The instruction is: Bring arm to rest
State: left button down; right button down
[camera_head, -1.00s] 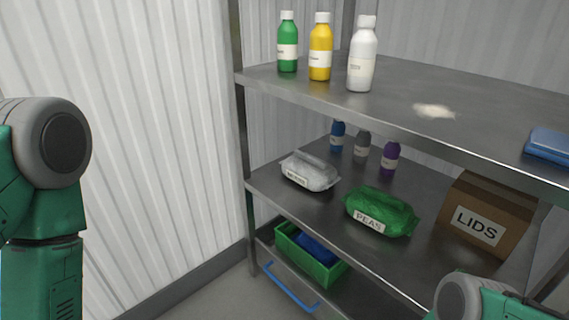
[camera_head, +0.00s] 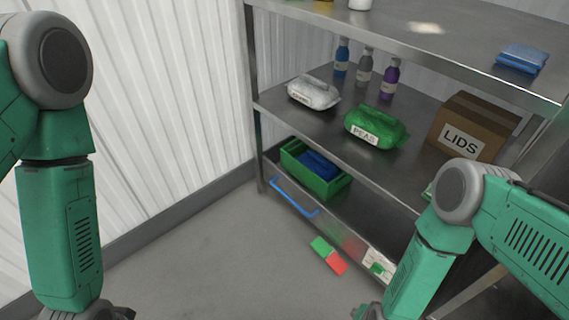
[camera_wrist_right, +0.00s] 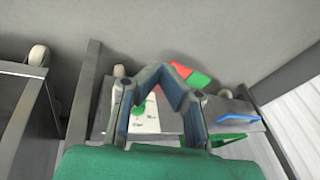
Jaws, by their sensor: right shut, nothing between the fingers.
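My right arm (camera_head: 432,262) hangs down at the lower right of the head view, in front of the shelving. Its gripper is mostly cut off by the bottom edge there. In the right wrist view my right gripper (camera_wrist_right: 172,72) is shut, with its fingers meeting and nothing between them. My left arm (camera_head: 58,230) hangs down at the left of the head view. Only a dark part of my left gripper (camera_head: 90,312) shows at the bottom edge; its fingers are hidden.
A metal rack (camera_head: 262,100) stands ahead, holding a white bag (camera_head: 314,93), a green peas bag (camera_head: 376,127), a LIDS box (camera_head: 470,130), bottles and a green bin (camera_head: 318,188). A green-and-red patch (camera_head: 328,255) shows on the floor. The floor at centre left is clear.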

jog(key=s+d+r+n+g+p, duration=0.1)
jog(key=s+d+r+n, duration=0.1)
jog(key=r, duration=0.6)
jog(key=s+d+r+n+g+p, duration=0.1)
jog(key=s+d+r+n, duration=0.1)
jog(key=s+r, duration=0.3)
jog(key=s+d+r+n+g+p, duration=0.1)
jog(key=s+d+r+n+p, duration=0.1)
jog(key=r, duration=1.1)
jog(key=shift+s+d+r+n, duration=0.25)
jog(key=shift+s+n, duration=0.4)
jog(key=shift+n, duration=0.25)
jog(key=shift+w+f, duration=0.1)
